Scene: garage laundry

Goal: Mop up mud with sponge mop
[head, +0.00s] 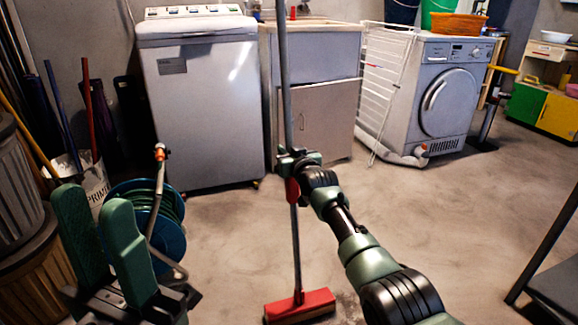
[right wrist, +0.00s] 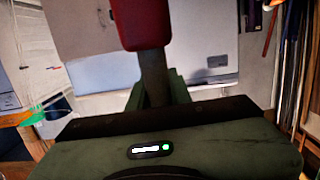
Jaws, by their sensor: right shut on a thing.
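The sponge mop (head: 295,245) stands nearly upright, with a grey pole, a red sleeve and a wide red head (head: 300,306) low on the concrete floor. My right gripper (head: 293,160) is shut on its pole just above the red sleeve. In the right wrist view the pole (right wrist: 154,78) runs between the green fingers, with a red part (right wrist: 140,22) beyond. My left gripper (head: 97,205) is open and empty at the lower left. I cannot clearly make out mud; the floor beside the mop head is partly hidden by my right arm.
A blue hose reel (head: 145,215) stands close behind my left gripper. A white washing machine (head: 200,100), a sink cabinet (head: 315,120) and a front-loading dryer (head: 440,95) line the back. A dark-legged table (head: 555,290) is at lower right. The middle floor is clear.

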